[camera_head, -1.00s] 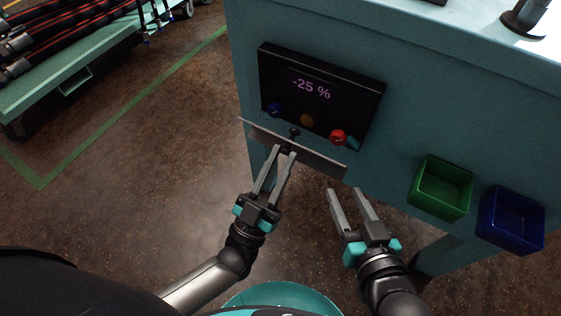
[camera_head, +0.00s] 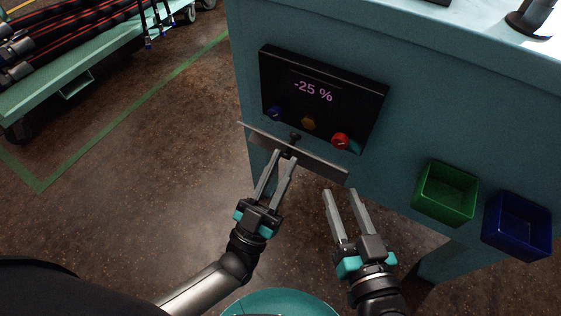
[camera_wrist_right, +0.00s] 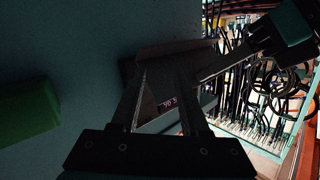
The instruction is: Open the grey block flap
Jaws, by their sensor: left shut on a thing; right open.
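The grey block flap (camera_head: 318,167) is a thin grey plate along the lower edge of a black panel (camera_head: 267,88). It stands out from the panel, with a small dark knob (camera_head: 295,137) near its middle. My left gripper (camera_head: 285,156) is at the flap's outer edge, below the knob, shut on a small dark part of the flap that its fingers mostly hide. My right gripper (camera_head: 341,191) is open and empty, below the flap's right end. Its two fingers (camera_wrist_right: 161,85) also show in the right wrist view, with a plate edge beyond them.
The panel carries a "-25 %" display and blue, orange and red knobs, on a teal cabinet (camera_head: 405,120). A green bin (camera_head: 445,215) and a blue bin (camera_head: 520,245) hang to the right. A hose cart (camera_head: 60,88) stands at far left. The floor between is clear.

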